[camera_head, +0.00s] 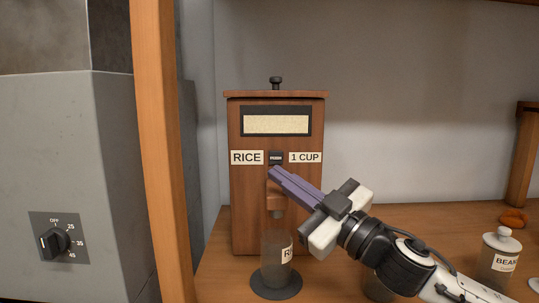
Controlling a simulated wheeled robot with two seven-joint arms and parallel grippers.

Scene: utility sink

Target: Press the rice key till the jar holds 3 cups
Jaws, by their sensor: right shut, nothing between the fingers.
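The wooden rice dispenser (240,200) stands on the shelf, with a "RICE" label, a "1 CUP" label and a window showing pale grains. Its small dark key (276,157) sits between the labels. My right gripper (273,173) is shut and empty, its purple fingers pointing up-left with the tips just below the key. I cannot tell whether they touch it. The jar (275,262), clear with a partly hidden label, stands upright on a dark round base (276,286) below the wooden spout (276,203). I cannot make out any rice level in it. My left gripper is not in view.
A wooden post (160,150) rises left of the dispenser, beside a grey unit with a dial (54,242). A lidded jar labelled "BEA…" (500,258) and an orange object (513,218) stand at the right.

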